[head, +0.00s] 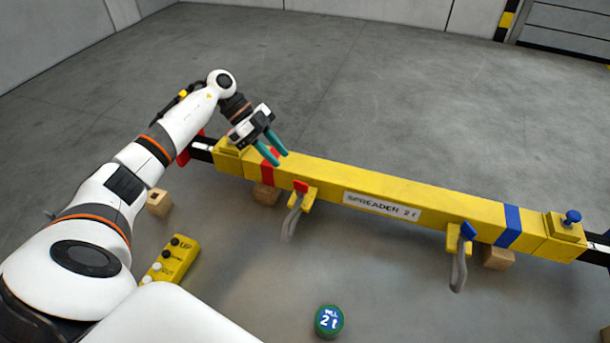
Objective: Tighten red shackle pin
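The red shackle pin (301,187) shows as a small red head at the yellow lug on the front of the beam, left of its middle. A grey shackle (292,220) hangs below it. My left gripper (282,159) is over the beam near its red band, up and left of the red pin and apart from it. My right gripper is not in view.
The long yellow spreader beam (400,194) rests on wooden blocks (497,257). A yellow control pendant (172,259), a loose wooden block (159,203) and a round green item marked "2 t" (328,321) are on the floor. The floor behind the beam is clear.

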